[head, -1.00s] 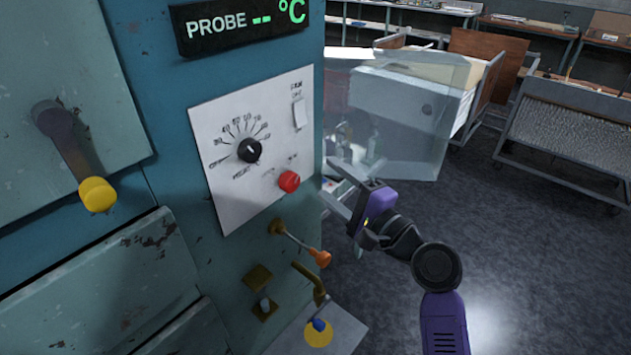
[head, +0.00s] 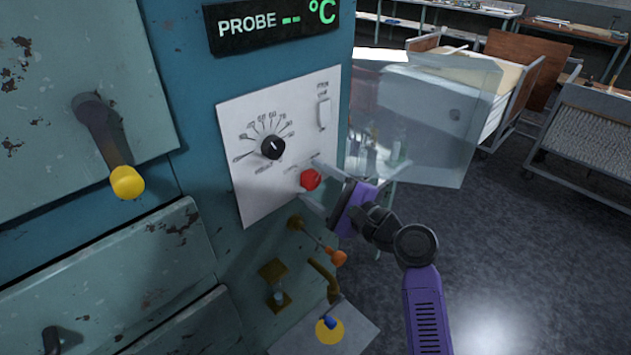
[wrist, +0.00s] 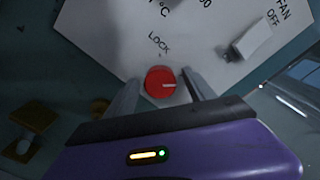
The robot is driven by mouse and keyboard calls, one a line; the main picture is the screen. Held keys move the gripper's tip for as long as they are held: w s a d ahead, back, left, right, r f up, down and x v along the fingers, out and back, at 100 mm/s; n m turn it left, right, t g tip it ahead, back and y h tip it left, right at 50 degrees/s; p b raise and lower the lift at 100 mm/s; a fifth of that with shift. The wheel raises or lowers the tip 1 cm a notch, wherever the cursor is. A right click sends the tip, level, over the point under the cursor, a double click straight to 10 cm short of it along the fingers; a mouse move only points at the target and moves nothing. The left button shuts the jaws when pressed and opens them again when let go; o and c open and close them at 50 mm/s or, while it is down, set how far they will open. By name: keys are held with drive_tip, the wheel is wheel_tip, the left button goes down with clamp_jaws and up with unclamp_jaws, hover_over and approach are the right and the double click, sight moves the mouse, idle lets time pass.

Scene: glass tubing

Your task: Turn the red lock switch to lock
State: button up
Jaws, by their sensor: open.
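The red lock switch (head: 310,180) is a round knob low on the white control panel (head: 250,190). In the wrist view the red knob (wrist: 160,82) has a pale pointer line aimed to the right in the picture, and the word LOCK is printed above it. My gripper (head: 311,186) is open, with one finger on each side of the knob.
A black dial (head: 272,147) and a white fan switch (head: 323,114) share the panel. A clear panel (head: 435,120) stands behind my gripper. Open floor lies to the right.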

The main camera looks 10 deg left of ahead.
clamp_jaws()
drive_tip(key=c, duration=1.4)
unclamp_jaws()
drive_tip(key=shift+o, duration=0.2)
drive_tip(key=shift+f+n+b, duration=0.1)
drive_tip(key=shift+n+b, duration=0.2)
drive_tip(key=shift+b, duration=0.15)
drive_tip(key=n+b, duration=0.2)
drive_tip(key=b, duration=0.1)
drive_tip(key=shift+f+n, duration=0.2)
drive_tip(key=shift+n, duration=0.2)
drive_tip(key=n+b, duration=0.4)
drive_tip(key=b, duration=0.1)
drive_tip(key=n+b, duration=0.5)
drive_tip(key=shift+f+n+b, duration=0.1)
drive_tip(key=shift+n+b, duration=0.3)
drive_tip(key=n+b, duration=0.4)
drive_tip(key=shift+n, duration=0.3)
drive_tip(key=shift+r, duration=0.2)
